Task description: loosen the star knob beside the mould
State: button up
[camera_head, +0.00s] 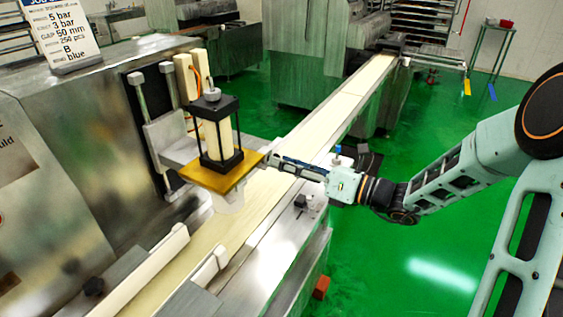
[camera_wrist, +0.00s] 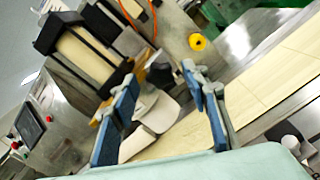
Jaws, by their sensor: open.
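A mould unit, a cream cylinder in a black frame (camera_head: 218,138), stands on a brass-coloured plate (camera_head: 226,174) at the machine front. It shows at upper left in the wrist view (camera_wrist: 84,58). A pale rounded part (camera_head: 230,200) hangs under the plate and shows between my fingers in the wrist view (camera_wrist: 160,116). My gripper (camera_head: 276,160) is open, its fingertips close to the plate's right side; I cannot tell whether they touch it. In the wrist view its two blue-padded fingers (camera_wrist: 160,78) stand apart.
A cream conveyor belt (camera_head: 341,101) runs below the plate and away to the back right. A sign (camera_head: 62,32) stands on the machine housing. Green floor (camera_head: 425,245) is clear at right.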

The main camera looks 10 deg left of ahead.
jog(key=v, duration=1)
jog(key=shift+d, duration=0.2)
